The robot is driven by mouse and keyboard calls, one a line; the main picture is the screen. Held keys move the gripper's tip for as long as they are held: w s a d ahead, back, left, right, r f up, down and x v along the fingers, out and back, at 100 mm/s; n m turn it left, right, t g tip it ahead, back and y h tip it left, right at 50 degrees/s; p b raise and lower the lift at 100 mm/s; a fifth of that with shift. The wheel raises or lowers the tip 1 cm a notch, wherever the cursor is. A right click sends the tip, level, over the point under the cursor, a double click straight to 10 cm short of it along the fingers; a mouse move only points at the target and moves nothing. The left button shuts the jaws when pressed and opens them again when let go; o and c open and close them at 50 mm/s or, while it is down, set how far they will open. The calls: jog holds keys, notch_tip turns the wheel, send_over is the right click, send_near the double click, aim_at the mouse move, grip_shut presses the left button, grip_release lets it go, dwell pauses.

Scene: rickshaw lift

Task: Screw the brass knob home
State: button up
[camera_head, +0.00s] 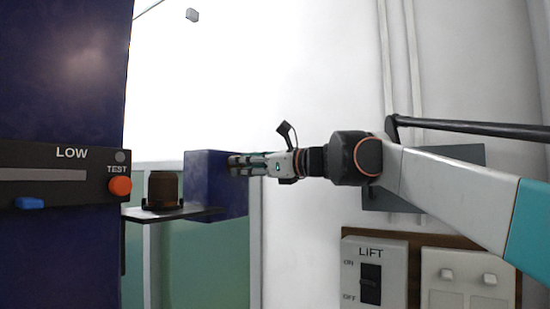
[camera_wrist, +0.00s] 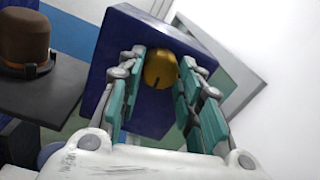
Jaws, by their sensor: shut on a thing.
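The brass knob (camera_wrist: 160,71) shows in the wrist view as a round yellow cap with a dark slot or mark, on the face of a dark blue box (camera_wrist: 118,40). My gripper (camera_wrist: 165,85) has its teal-padded fingers on both sides of the knob and is shut on it. In the head view my gripper (camera_head: 234,164) reaches left to the blue box (camera_head: 205,180), and the knob is hidden behind the fingers there. How far the knob is screwed in cannot be told.
A brown cylindrical object (camera_head: 164,188) stands on a dark shelf (camera_head: 180,214) left of the box. A dark panel with an orange TEST button (camera_head: 120,186) and blue slider (camera_head: 30,203) is at far left. A LIFT switch (camera_head: 370,285) is on the wall below my arm.

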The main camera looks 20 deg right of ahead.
jog(key=shift+s+f+m+g+p, duration=0.1)
jog(key=shift+m+g+p, duration=0.3)
jog(key=shift+m, duration=8.6)
jog(key=o, duration=1.1)
jog(key=shift+c, duration=0.2)
